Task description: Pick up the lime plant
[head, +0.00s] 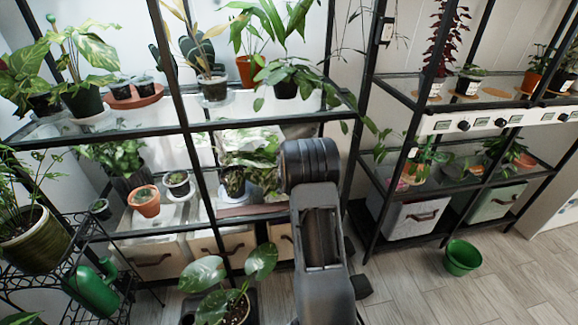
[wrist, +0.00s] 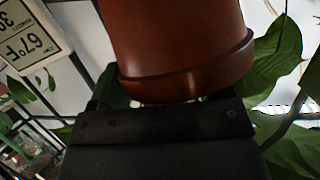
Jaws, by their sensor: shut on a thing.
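A glossy reddish-brown pot (wrist: 185,45) fills the upper middle of the wrist view, its thick rim towards me. My gripper (wrist: 160,122) is the dark block below it and is shut on this pot. The fingertips are mostly hidden by the pot and the dark block. The wrist view is upside down. Large green leaves (wrist: 283,45) show at its right; I cannot tell whether they grow from this pot. In the head view my arm reaches to the shelf and hides my gripper and the pot. I cannot tell for certain which plant is the lime plant.
Black-framed glass shelves hold several potted plants, among them an orange pot (head: 247,71) and a small terracotta pot (head: 145,201). A large-leaved plant (head: 225,285) stands low in front. A green bucket (head: 462,258) is on the clear wooden floor. A temperature display (wrist: 32,35) shows at left.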

